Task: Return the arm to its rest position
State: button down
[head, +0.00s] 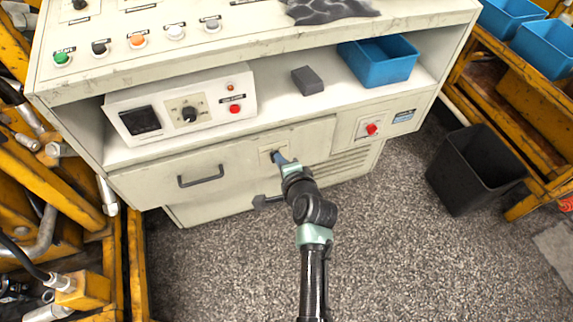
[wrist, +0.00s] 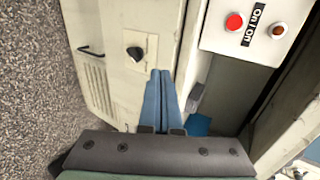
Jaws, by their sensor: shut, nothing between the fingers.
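My gripper (head: 283,160) is at the front of the cream cabinet (head: 232,165), over a small square plate (head: 265,153) on its front panel. Its blue fingers are together with nothing between them. They also show in the wrist view (wrist: 160,74), pointing along the cabinet front. A black knob (wrist: 134,52) on the panel lies just left of the fingertips there. I cannot tell how far the fingertips are from the panel. My arm reaches out from the bottom of the head view over the floor.
The cabinet shelf holds a control box (head: 182,102), a grey block (head: 307,80) and a blue bin (head: 380,62). A drawer handle (head: 201,177) sticks out at left. A black waste bin (head: 474,168) stands at right. Yellow racks flank both sides. The speckled floor (head: 400,260) is clear.

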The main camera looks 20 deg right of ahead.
jog(key=shift+p+v, duration=0.4)
jog(key=shift+v, duration=1.8)
